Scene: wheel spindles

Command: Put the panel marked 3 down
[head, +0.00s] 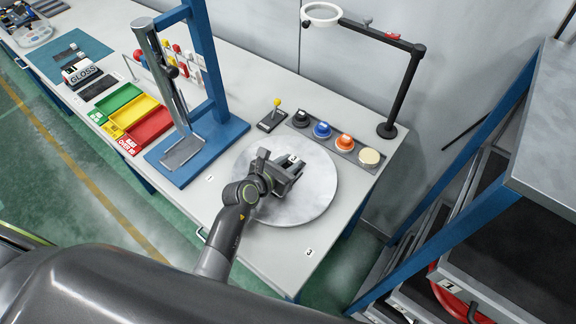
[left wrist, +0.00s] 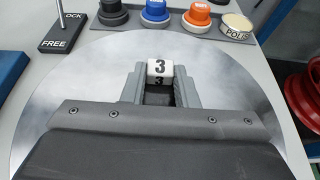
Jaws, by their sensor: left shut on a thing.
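The small white panel marked 3 (left wrist: 160,69) sits between the two fingers of my left gripper (left wrist: 160,84) in the left wrist view, its number facing up. I cannot tell whether the panel touches the disc. My right gripper is not in view.
A row of black, blue, orange and cream knobs (head: 344,142) and a yellow-topped lever (head: 275,113) stand behind the disc. A blue press frame (head: 208,75) is at left, a black lamp stand (head: 408,85) at right. A label 3 (head: 309,252) marks bare tabletop in front.

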